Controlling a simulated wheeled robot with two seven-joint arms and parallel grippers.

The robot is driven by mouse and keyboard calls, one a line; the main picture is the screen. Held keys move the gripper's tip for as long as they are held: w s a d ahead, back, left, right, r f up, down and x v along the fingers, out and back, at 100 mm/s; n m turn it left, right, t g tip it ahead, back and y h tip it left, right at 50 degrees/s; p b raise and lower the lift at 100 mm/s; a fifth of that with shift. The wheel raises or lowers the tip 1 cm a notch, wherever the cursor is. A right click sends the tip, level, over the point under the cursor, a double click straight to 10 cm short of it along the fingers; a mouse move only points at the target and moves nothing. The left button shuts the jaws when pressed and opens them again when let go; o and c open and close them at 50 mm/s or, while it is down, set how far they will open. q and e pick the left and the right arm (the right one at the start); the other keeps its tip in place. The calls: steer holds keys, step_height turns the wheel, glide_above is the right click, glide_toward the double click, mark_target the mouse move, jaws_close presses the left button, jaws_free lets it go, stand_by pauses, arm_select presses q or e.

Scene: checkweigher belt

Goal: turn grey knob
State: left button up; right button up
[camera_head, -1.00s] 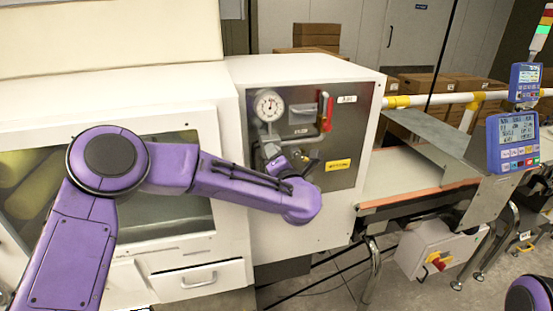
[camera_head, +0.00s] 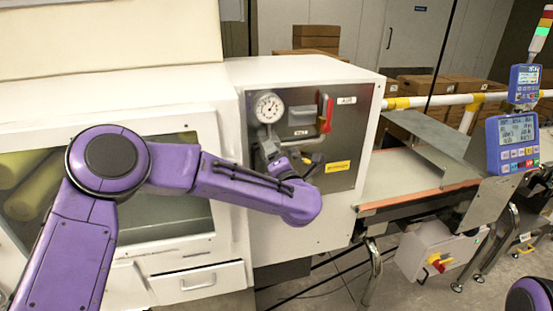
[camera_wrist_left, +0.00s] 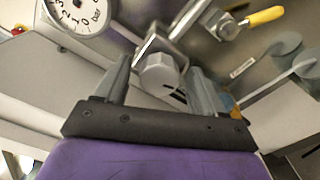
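The grey knob (camera_wrist_left: 158,74) is a faceted cap with a dark slot, on the steel panel (camera_head: 345,148). In the left wrist view it sits between the two fingers of my left gripper (camera_wrist_left: 160,82). The fingers are apart on either side of it, with a narrow gap showing on the left; contact on the right cannot be told. In the head view my left gripper (camera_head: 270,155) is at the panel below the gauge and hides the knob. My right gripper is out of view.
A round pressure gauge (camera_head: 269,107) is above my gripper, and a red lever (camera_head: 326,112) is to its right. A yellow-handled valve (camera_wrist_left: 262,17) is close by in the left wrist view. A conveyor belt (camera_head: 415,178) runs off to the right.

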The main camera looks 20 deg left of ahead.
arm_select(q)
steer(key=b+v, duration=0.4)
steer(key=v, duration=0.6)
steer(key=shift+s, duration=0.25)
steer(key=shift+d, duration=0.2)
